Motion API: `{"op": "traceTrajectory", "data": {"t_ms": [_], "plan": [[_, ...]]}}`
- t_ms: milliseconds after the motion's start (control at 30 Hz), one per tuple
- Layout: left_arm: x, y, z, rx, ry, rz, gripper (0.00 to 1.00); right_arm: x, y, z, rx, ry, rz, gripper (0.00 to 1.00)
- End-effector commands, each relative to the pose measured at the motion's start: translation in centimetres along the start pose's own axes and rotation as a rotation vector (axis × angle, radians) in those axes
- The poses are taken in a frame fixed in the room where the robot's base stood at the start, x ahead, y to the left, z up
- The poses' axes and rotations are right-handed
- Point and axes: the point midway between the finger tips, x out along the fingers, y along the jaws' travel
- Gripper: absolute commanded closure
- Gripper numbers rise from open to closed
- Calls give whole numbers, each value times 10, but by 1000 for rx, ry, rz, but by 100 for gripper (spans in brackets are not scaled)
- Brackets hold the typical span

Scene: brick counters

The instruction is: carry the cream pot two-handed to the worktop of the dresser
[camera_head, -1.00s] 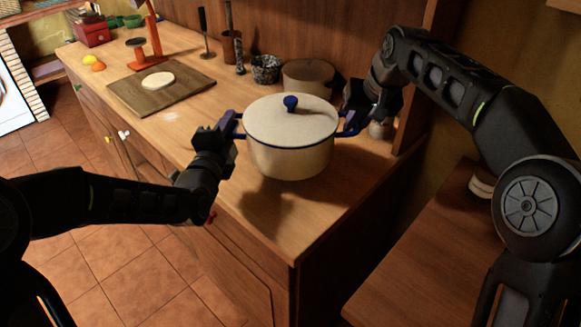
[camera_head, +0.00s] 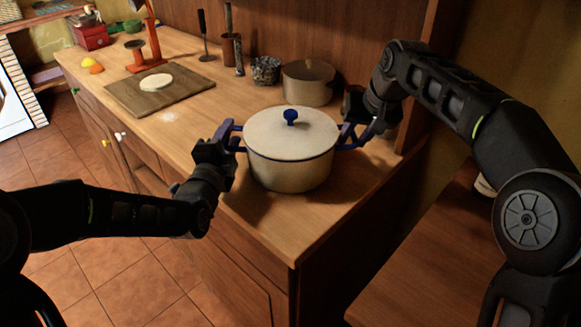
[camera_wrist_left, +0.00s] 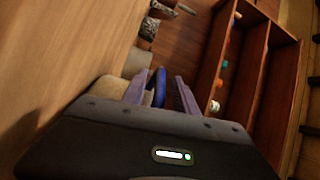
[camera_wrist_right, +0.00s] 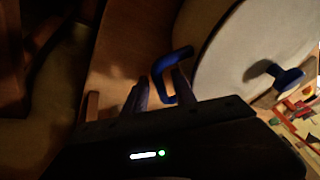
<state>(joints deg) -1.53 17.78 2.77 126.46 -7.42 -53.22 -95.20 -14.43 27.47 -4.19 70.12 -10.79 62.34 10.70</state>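The cream pot (camera_head: 290,165) with its blue-knobbed lid stands upright on the wooden worktop (camera_head: 300,225) of the dresser, seemingly resting on it. Its two blue side handles show in the head view. My left gripper (camera_head: 231,146) is at the left handle; in the left wrist view its fingers stand apart on both sides of the blue handle (camera_wrist_left: 159,87). My right gripper (camera_head: 354,137) is at the right handle; in the right wrist view its fingers stand apart around the blue handle (camera_wrist_right: 172,62), with a gap showing. The pot's underside is hidden.
A second pot (camera_head: 308,84), a speckled bowl (camera_head: 266,70) and utensils stand behind the cream pot. A cutting board (camera_head: 185,92) with a pale disc lies to the left. A wooden side panel is close to my right arm. The worktop's near corner is clear.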

Motion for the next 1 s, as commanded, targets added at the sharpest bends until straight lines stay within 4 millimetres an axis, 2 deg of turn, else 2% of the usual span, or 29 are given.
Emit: {"op": "traceTrajectory", "data": {"t_ms": [367, 800, 1000], "plan": [[-6, 0, 0, 1, 0, 0, 63, 0, 0, 0, 0, 0, 0, 66], [-68, 0, 0, 1, 0, 0, 63, 0, 0, 0, 0, 0, 0, 66], [-76, 1, 0, 1, 0, 1, 63, 0, 0, 0, 0, 0, 0, 66]]}}
